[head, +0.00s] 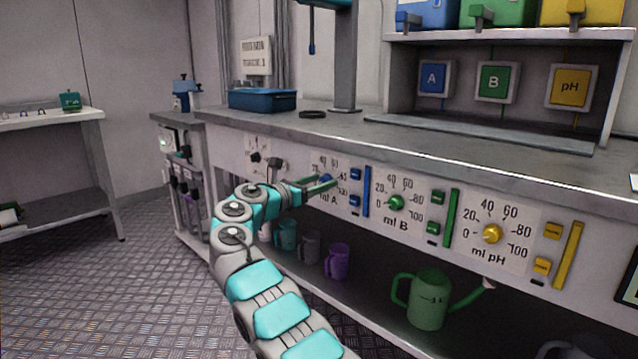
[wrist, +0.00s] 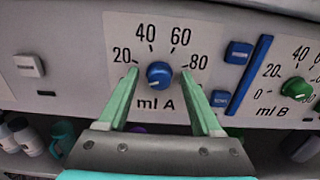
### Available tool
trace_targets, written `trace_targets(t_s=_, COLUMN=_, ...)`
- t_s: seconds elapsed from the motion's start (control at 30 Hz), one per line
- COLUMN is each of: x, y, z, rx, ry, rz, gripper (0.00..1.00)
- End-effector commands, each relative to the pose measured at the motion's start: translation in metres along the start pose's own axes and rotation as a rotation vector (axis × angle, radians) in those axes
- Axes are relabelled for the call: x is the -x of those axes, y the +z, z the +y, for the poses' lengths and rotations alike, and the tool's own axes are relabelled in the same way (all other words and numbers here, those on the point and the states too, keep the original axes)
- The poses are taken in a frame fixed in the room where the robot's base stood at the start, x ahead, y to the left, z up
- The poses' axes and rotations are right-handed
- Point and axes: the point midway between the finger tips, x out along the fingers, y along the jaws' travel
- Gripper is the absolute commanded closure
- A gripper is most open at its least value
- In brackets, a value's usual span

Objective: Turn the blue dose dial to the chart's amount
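The blue dose dial (wrist: 160,74) sits on the white panel marked "ml A", with the numbers 20, 40, 60 and 80 visible around it. A small pale mark shows low on the dial; its exact reading is hard to tell. My gripper (wrist: 158,80) is open, one green finger on each side of the dial, with gaps between fingers and dial. In the head view the blue dial (head: 325,180) is partly covered by my gripper (head: 322,184). A wall sign (head: 257,57) at the back has text too small to read.
Blue buttons (wrist: 238,52) and a blue bar (wrist: 249,75) stand right of the dial. The green dial (head: 396,203) and yellow dial (head: 492,233) are further right. Mugs (head: 337,262) and a green watering can (head: 428,298) stand on the shelf below.

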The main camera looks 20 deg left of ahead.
Motion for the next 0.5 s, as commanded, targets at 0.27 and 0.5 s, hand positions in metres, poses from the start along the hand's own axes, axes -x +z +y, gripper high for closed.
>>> trace_targets(t_s=0.27, x=0.0002, y=0.0002, z=0.0, rx=-0.001, ry=0.0, rz=0.0, gripper=0.66)
trace_targets(t_s=0.5, x=0.0001, y=0.0003, z=-0.0001, rx=-0.001, ry=0.0, rz=0.0, gripper=0.93)
